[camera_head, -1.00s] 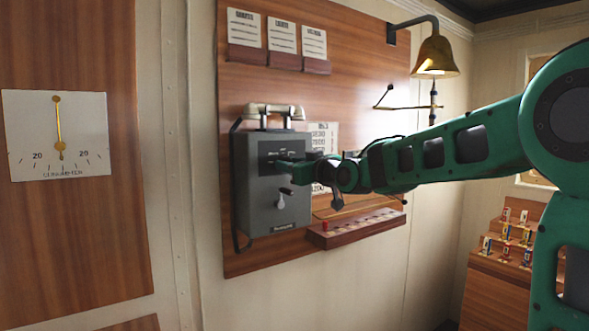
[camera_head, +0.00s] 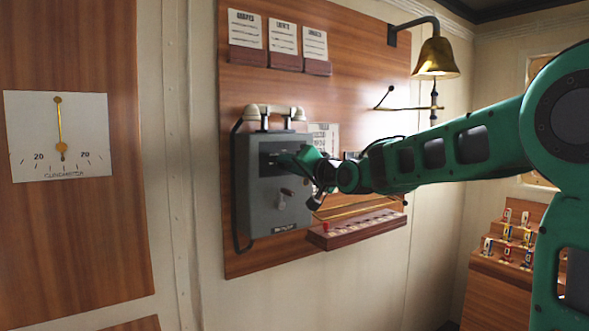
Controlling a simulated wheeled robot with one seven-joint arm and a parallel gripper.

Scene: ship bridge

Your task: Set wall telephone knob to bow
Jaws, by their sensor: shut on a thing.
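My gripper (camera_head: 284,160) reaches in from the right and is at the upper front of the telephone, by a dark label strip. It is shut on the telephone's knob. The fingers hide the knob, so I cannot read which position it points to. A small lever (camera_head: 283,200) shows lower on the telephone's front, apart from my gripper.
A brass bell (camera_head: 436,57) hangs at the upper right. A wooden rack (camera_head: 358,231) sticks out below my wrist. Paper cards (camera_head: 282,36) are fixed above the telephone. A clinometer (camera_head: 58,135) is on the left wall. The wall just left of the telephone is free.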

